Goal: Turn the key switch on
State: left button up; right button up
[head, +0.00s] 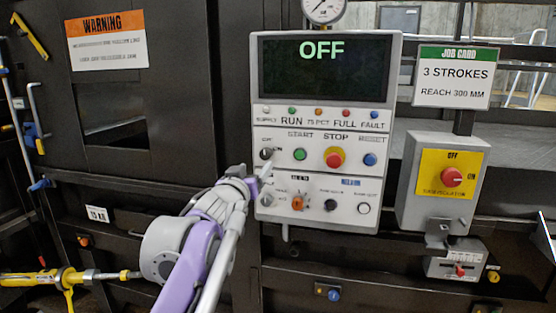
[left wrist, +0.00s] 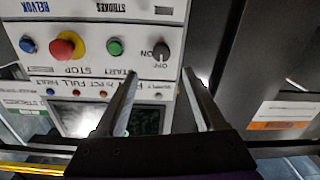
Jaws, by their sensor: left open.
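The key switch (head: 266,153) is a small dark knob at the left of the control panel (head: 262,132). The panel's screen (head: 325,68) reads OFF. My left gripper (head: 264,172) is just below and in front of the switch. My right gripper is not in view.
Right of the switch are the green start button (head: 300,154), the red stop button (head: 334,157) and the blue reset button (head: 370,159). A grey isolator box (head: 411,190) with a red knob stands to the right.

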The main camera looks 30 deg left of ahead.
aim_at(265, 155)
pick_arm(q)
jog(key=p+x, duration=0.1)
jog(key=x, duration=0.9)
jog(key=shift+w+a+f+p, duration=0.1)
jog(key=shift+w+a+p, duration=0.1)
jog(key=shift+w+p, duration=0.1)
grip_shut()
